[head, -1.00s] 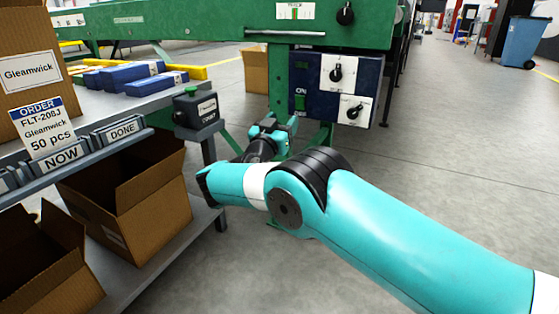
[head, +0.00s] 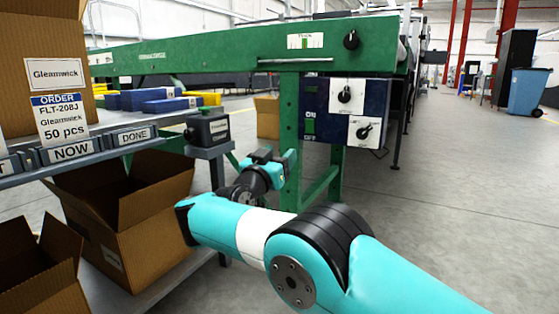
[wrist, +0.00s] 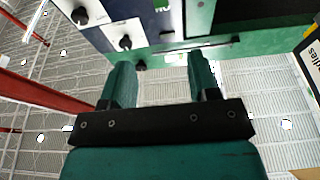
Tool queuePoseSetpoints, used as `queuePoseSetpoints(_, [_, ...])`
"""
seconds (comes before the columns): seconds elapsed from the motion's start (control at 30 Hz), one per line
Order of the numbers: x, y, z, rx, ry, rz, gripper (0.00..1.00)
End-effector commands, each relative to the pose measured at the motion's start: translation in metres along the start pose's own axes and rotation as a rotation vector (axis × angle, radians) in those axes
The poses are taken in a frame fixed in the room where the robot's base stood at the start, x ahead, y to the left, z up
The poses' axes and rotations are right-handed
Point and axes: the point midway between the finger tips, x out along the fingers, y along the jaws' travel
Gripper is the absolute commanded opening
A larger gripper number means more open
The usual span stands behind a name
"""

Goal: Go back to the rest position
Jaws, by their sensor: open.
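My gripper (wrist: 160,78) is open in the wrist view, with two teal fingers apart and nothing between them. Beyond the fingers are the green machine beam (wrist: 235,55), a dark blue control panel with white plates and black knobs (wrist: 108,18), and the ceiling. In the head view my teal arm reaches forward from the lower right. Its wrist end is in front of the green machine leg (head: 289,130), left of the control panel (head: 346,112). The fingers cannot be made out there.
At left a grey bench edge (head: 110,152) carries an order card (head: 62,120), a large carton (head: 45,60) and blue packs (head: 165,104). Open cartons (head: 135,215) stand on the shelf below. A black button box (head: 208,128) is close to my arm.

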Motion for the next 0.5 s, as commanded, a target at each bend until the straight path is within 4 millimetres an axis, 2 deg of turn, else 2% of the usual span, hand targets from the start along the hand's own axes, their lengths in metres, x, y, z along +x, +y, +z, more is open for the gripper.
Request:
queuePoseSetpoints(0.17, [0.006,0.0,-0.006,0.0,-0.019,-0.009,0.55])
queuePoseSetpoints(0.27, [0.029,0.004,-0.026,-0.009,-0.098,-0.041,0.55])
queuePoseSetpoints(0.37, [0.059,0.013,-0.053,-0.033,-0.252,-0.115,0.55])
queuePoseSetpoints(0.43, [0.075,0.027,-0.072,-0.06,-0.391,-0.185,0.55])
queuePoseSetpoints(0.5, [0.08,0.045,-0.088,-0.093,-0.535,-0.264,0.55])
